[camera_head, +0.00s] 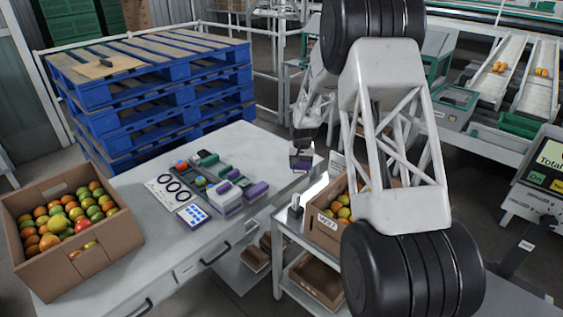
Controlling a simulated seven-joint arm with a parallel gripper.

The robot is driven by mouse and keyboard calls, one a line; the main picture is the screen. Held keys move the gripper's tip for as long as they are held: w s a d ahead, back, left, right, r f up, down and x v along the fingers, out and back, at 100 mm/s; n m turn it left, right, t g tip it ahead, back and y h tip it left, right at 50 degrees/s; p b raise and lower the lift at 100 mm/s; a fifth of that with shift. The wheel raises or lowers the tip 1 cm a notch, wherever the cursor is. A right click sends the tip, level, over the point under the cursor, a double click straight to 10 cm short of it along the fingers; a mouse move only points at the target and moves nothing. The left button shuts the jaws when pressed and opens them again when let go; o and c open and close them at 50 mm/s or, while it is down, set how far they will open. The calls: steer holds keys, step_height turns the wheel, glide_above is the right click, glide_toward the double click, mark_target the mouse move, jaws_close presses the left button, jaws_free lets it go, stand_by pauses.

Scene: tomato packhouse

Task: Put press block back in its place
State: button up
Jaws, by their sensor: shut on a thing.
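My gripper (303,148) hangs at the right end of the grey table (125,215), small and partly dark in this view. It is shut on a small block (301,161), grey with a purple part, which I take for the press block. The block appears above the table's right edge; whether it touches anything below is too small to tell. On the table, several white and purple blocks (226,199) stand together, with dark green pieces (208,160) behind them. The block's own place cannot be made out for certain.
A white sheet with dark rings (156,189) and a blue-dotted card (193,215) lie on the table. A cardboard box of tomatoes (40,265) stands at left. Another box (320,231) sits on a cart at right. Blue pallets (165,100) are stacked behind.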

steer(key=s+d+m, duration=0.2)
steer(key=d, duration=0.4)
steer(key=s+a+r+n, duration=0.2)
steer(key=s+a+n, duration=0.1)
steer(key=a, duration=0.7)
steer(key=s+a+r+n, duration=0.3)
steer(key=a, duration=0.8)
steer(key=s+a+r+n, duration=0.3)
steer(key=a, duration=0.7)
steer(key=shift+a+n, duration=0.3)
steer(key=shift+a, duration=0.1)
steer(key=s+a, duration=0.1)
steer(key=s+a+n, duration=0.1)
steer(key=s+a, duration=0.1)
steer(key=s+a+f+n, duration=0.1)
steer(key=s+a, duration=0.1)
steer(key=shift+s+a, duration=0.15)
steer(key=shift+a, duration=0.1)
steer(key=n, duration=0.1)
glide_above(212, 230)
step_height(212, 230, down, 5)
steer(key=shift+f, duration=0.2)
steer(key=shift+f, duration=0.25)
steer(key=shift+f, duration=3.85)
steer(key=shift+f, duration=0.4)
